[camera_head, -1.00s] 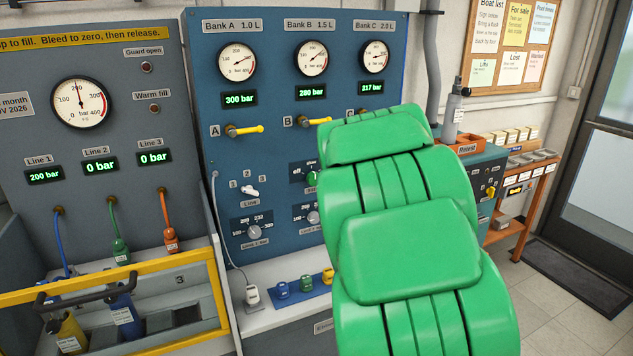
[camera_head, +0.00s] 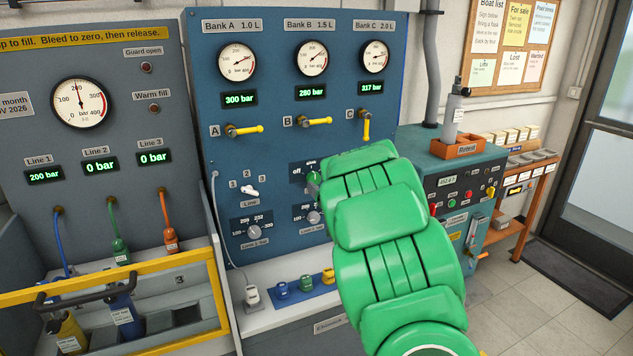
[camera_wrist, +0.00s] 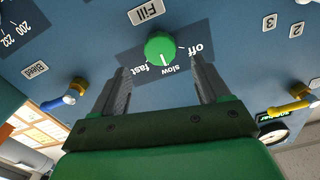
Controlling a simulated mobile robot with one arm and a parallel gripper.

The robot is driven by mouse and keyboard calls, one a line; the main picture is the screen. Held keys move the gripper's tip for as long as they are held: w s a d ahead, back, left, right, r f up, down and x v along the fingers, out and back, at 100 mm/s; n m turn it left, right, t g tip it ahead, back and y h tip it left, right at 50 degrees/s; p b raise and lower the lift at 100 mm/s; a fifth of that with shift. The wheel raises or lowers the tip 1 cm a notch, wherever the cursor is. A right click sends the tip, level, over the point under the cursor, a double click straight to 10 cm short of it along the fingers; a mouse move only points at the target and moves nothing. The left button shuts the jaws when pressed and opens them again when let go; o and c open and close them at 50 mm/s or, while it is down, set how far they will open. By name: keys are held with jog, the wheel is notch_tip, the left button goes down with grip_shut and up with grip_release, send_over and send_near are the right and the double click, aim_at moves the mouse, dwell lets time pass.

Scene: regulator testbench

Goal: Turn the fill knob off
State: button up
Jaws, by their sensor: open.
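In the head view, a sliver of the fill knob (camera_head: 313,179) shows beside my green arm. My gripper (camera_wrist: 160,72) is open, its two dark fingers pointing at the panel on either side of the knob's lower edge in the wrist view. The fingers appear apart from the knob; their exact distance to the panel is unclear. The head view hides the gripper behind my arm.
Yellow valve levers A (camera_head: 245,130), B (camera_head: 315,121) and C (camera_head: 366,128) stick out above the knob. A selector dial (camera_head: 254,232) and a white switch (camera_head: 250,191) lie to its left. A yellow guard frame (camera_head: 215,290) stands at lower left.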

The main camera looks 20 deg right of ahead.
aim_at(314, 180)
jog(key=shift+w, duration=2.95)
jog(key=c, duration=1)
jog(key=shift+c, duration=0.2)
jog(key=shift+n, duration=0.4)
jog(key=n, duration=0.4)
jog(key=shift+a+n, duration=0.1)
jog(key=shift+n, duration=0.3)
jog(key=n, duration=0.6)
jog(key=shift+a, duration=0.1)
jog(key=shift+n, duration=0.3)
